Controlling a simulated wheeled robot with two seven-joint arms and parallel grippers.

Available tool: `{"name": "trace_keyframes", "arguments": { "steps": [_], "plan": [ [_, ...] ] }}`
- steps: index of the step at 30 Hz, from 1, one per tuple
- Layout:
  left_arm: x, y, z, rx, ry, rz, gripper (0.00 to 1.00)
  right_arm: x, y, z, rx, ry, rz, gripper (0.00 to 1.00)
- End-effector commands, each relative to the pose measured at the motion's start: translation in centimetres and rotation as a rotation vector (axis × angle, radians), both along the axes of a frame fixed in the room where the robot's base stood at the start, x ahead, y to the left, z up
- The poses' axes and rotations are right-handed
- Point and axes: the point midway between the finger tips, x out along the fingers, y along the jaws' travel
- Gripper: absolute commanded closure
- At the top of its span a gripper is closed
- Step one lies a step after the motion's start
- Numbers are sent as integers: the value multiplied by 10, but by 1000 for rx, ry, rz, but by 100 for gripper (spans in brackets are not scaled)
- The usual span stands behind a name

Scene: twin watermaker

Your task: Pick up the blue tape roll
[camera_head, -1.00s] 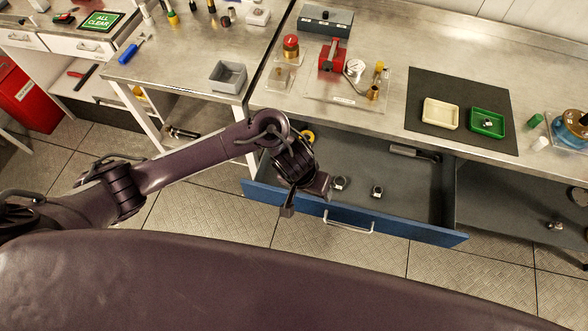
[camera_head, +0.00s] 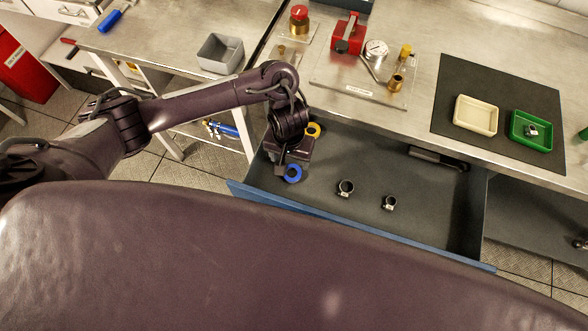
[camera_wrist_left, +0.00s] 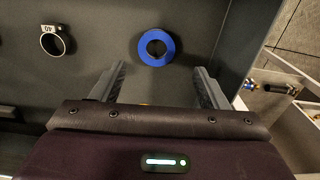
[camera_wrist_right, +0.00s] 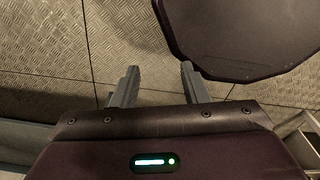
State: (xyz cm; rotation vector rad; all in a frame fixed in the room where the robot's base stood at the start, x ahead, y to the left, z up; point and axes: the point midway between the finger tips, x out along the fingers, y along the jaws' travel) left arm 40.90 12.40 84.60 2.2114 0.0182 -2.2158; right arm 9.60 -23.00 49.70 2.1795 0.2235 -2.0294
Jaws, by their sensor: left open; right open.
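The blue tape roll (camera_head: 292,173) lies flat in the open drawer (camera_head: 330,153), near its left end. In the left wrist view the blue tape roll (camera_wrist_left: 156,47) is a ring just beyond the fingertips, centred between them. My left gripper (camera_wrist_left: 158,76) is open and empty; in the head view the left gripper (camera_head: 287,165) hangs over the drawer's left part and partly covers the roll. A yellow roll (camera_head: 313,130) lies behind it, mostly hidden by my arm. My right gripper (camera_wrist_right: 159,70) is open and empty above the tiled floor.
Two ring clamps (camera_head: 345,187) (camera_head: 389,202) lie in the drawer to the right of the roll. A dark bar-like object (camera_head: 437,158) lies at the drawer's back. The worktop (camera_head: 420,100) above holds a cream tray (camera_head: 475,116) and a green tray (camera_head: 531,130).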

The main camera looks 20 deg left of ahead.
Motion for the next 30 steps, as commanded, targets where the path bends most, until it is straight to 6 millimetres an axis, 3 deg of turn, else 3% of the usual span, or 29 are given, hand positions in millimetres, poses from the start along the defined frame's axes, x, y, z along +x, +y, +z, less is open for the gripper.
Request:
{"name": "trace_keyframes", "arguments": {
  "steps": [5,16,26,30],
  "plan": [
    [-1,-1,-25,-1,3,1,32,10,2,-18,3,-14,0,59],
    [2,-5,-69,1,2,0,32,13,2,-24,3,-19,0,59],
    [2,-5,-76,0,1,-1,32,13,1,-25,2,-19,-1,59],
    [2,-5,-76,0,1,-1,50,13,0,-25,0,-18,0,59]
  ]
}}
